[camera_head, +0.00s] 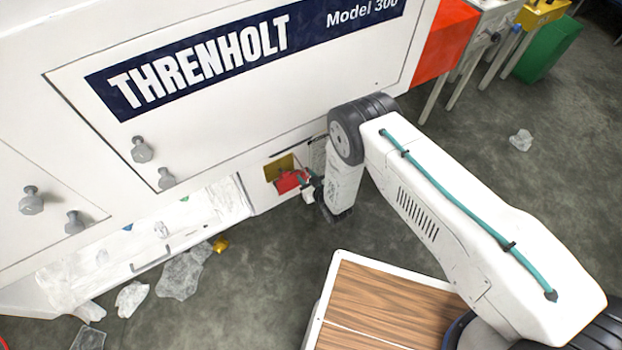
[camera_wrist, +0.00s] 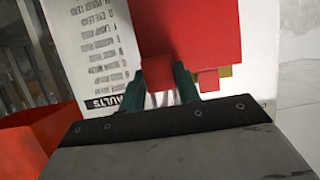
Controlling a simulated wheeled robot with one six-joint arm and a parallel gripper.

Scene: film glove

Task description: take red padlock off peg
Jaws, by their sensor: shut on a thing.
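The red padlock (camera_head: 288,182) is at the lower edge of the white machine, in front of a yellow plate (camera_head: 277,167). My gripper (camera_head: 308,187) comes to it from the right. In the wrist view the padlock's red body (camera_wrist: 190,35) fills the top middle, and the two dark green fingers of my gripper (camera_wrist: 160,82) are closed on its near end. A small red piece (camera_wrist: 208,82) and a bit of yellow show just right of the fingers. The peg and shackle are hidden, so I cannot tell whether the padlock is still on the peg.
The white THRENHOLT machine (camera_head: 230,90) has grey knobs (camera_head: 141,150) on its panel. Crumpled clear film (camera_head: 180,275) lies on the floor at left. A wood-topped platform (camera_head: 380,305) is at front. A printed white panel (camera_wrist: 90,45) and an orange-red box (camera_wrist: 40,135) show in the wrist view.

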